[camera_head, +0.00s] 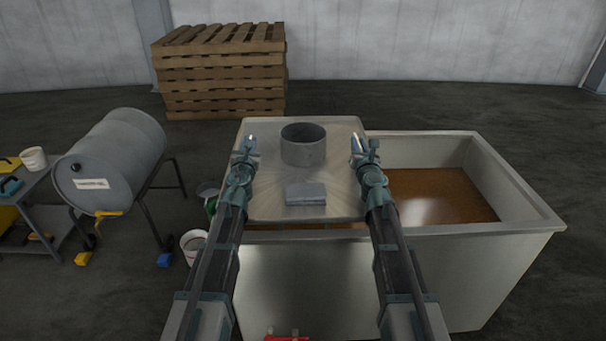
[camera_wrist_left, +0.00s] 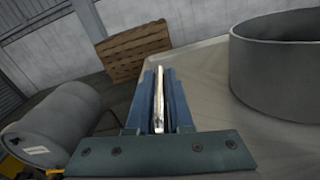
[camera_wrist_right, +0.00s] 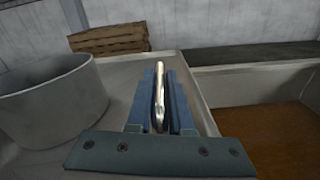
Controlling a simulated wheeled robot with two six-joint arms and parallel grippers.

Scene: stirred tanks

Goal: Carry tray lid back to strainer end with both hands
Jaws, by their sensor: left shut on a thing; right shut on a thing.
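The tray lid (camera_head: 340,195) is a flat pale metal plate over the left end of the large tank (camera_head: 480,260). A round grey collar (camera_head: 303,146) and a small grey block (camera_head: 306,194) are on it. My left gripper (camera_head: 249,142) is shut on a thin shiny metal bar (camera_wrist_left: 159,100) at the lid's left side. My right gripper (camera_head: 357,145) is shut on a matching bar (camera_wrist_right: 159,97) at the lid's right side. The collar is between the grippers. The strainer cannot be made out; the tank's left end is hidden under the lid.
The tank's right part is open and holds brown liquid (camera_head: 430,195). A grey drum (camera_head: 115,155) lies on a stand at the left, with a white bucket (camera_head: 193,245) on the floor near it. Stacked wooden pallets (camera_head: 222,75) stand behind. A side table (camera_head: 50,230) is at far left.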

